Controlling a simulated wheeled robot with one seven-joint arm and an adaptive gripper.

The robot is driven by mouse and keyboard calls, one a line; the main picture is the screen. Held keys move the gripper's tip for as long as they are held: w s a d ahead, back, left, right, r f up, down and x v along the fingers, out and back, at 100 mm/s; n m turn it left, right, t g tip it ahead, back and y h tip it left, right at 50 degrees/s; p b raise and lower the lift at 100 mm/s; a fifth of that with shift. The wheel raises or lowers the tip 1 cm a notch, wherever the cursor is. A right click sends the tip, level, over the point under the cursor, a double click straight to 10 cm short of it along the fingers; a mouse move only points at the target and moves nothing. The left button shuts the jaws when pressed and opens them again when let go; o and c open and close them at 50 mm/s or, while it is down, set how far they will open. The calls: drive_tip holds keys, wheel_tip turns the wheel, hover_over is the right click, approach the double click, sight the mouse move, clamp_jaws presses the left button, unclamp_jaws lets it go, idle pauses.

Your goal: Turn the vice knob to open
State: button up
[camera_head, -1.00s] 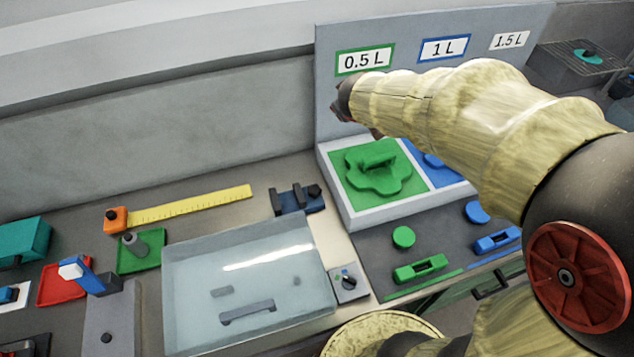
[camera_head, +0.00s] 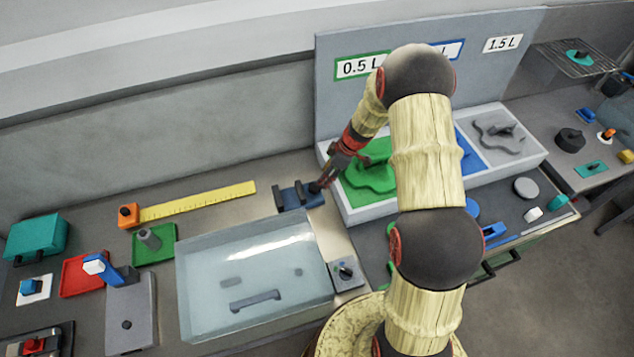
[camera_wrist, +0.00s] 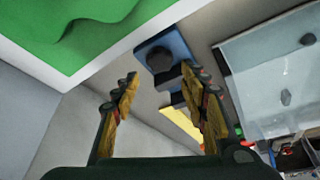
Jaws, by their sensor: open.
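The vice (camera_head: 290,197) is a small blue block with dark jaws, behind the clear-lidded box and left of the green tray. Its dark round knob (camera_wrist: 159,60) faces up in the wrist view, at the end of the blue body (camera_wrist: 178,42). My gripper (camera_head: 322,183) is at the vice's right end in the head view and partly covers the knob there. In the wrist view my gripper (camera_wrist: 160,77) is open, with a yellow-padded finger to each side. The knob shows just beyond the gap between the fingertips. I cannot tell if they touch it.
The white tray frame (camera_head: 372,212) with the green insert (camera_head: 365,182) stands close to the right of my gripper. The clear box (camera_head: 250,245) is in front of the vice. A yellow ruler (camera_head: 200,202) lies to the left. A grey panel rises behind the tray.

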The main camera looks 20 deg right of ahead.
sight(315, 188)
drive_tip(key=b+x, duration=0.1)
drive_tip(key=x, duration=0.6)
drive_tip(key=shift+w+a+f, duration=0.1)
drive_tip(key=shift+a+f, duration=0.1)
drive_tip(key=shift+f, duration=0.15)
drive_tip(key=c, duration=0.4)
drive_tip(key=c, duration=0.5)
